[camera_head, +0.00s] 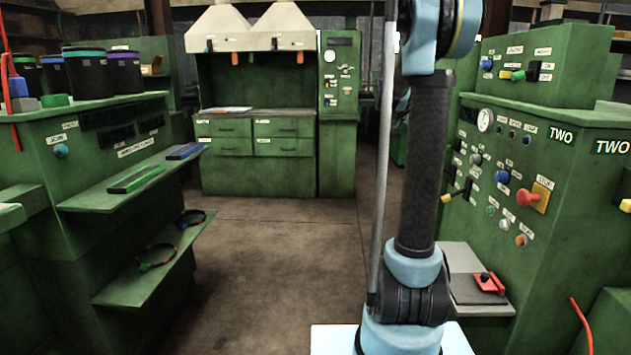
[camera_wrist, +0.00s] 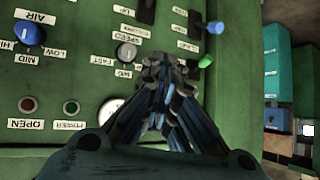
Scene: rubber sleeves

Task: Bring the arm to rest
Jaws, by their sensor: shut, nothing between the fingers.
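My gripper (camera_wrist: 158,65) shows in the wrist view, with its fingers drawn together and nothing between them. It is in front of a green control panel (camera_wrist: 60,85) with a blue knob (camera_wrist: 30,33), a grey knob (camera_wrist: 126,52) and a green knob (camera_wrist: 206,61). I cannot tell how far the fingertips are from the panel. In the head view my arm (camera_head: 425,160) stands upright right of the middle, and its upper part leaves the top of the picture. My gripper is not seen in the head view.
A green machine (camera_head: 560,150) marked TWO stands close to the right of my arm, with a red knob (camera_head: 527,197). A grey ledge (camera_head: 470,290) is below. Green shelves (camera_head: 120,195) stand at the left. The floor (camera_head: 285,270) between is clear.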

